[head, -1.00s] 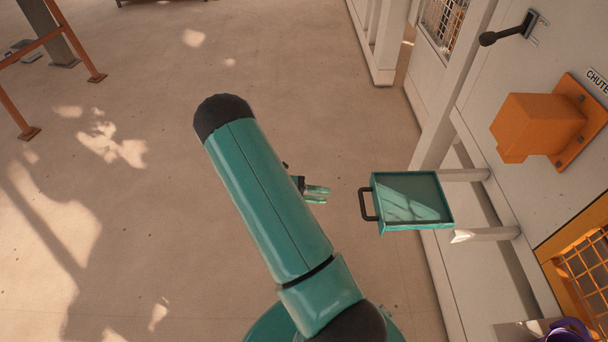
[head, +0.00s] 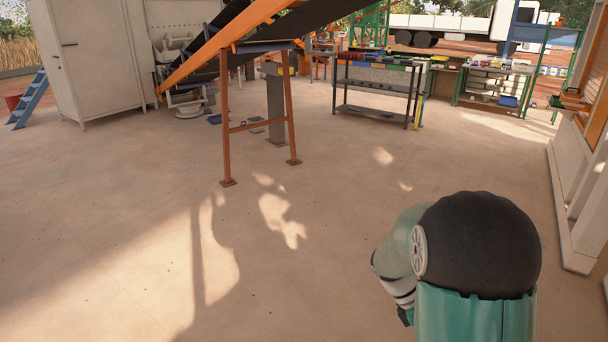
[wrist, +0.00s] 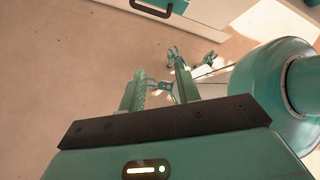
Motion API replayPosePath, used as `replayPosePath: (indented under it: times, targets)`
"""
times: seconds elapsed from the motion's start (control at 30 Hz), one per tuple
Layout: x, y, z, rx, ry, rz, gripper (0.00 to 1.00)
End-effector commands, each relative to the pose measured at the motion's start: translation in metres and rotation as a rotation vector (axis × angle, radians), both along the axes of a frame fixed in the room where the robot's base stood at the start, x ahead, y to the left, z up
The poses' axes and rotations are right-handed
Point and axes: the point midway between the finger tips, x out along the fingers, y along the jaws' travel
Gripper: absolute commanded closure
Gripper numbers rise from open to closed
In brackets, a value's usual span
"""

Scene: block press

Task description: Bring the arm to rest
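My arm, teal with a black rounded joint (head: 478,245), fills the lower right of the head view. My gripper is hidden there. In the wrist view my gripper (wrist: 160,70) shows two teal fingers standing apart with nothing between them, only floor and distant metal parts beyond. It touches nothing that I can see.
An orange conveyor stand (head: 257,126), a dark shelf table (head: 380,88) and a white cabinet (head: 100,60) stand farther off. A pale wall frame (head: 570,215) is at right. Open floor (head: 130,220) lies at left.

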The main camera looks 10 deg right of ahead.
Motion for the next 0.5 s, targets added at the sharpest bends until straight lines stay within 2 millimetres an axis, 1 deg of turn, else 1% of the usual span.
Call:
replayPosePath:
  times: [0.03,0.1,0.27,0.5]
  targets:
    - [-0.001,0.010,0.016,0.000,-0.085,-0.046,0.67]
    - [-0.003,0.024,0.032,0.001,-0.193,-0.120,0.67]
    - [-0.012,0.054,0.068,0.020,-0.431,-0.298,0.67]
    - [-0.031,0.100,0.117,0.095,-0.748,-0.585,0.67]
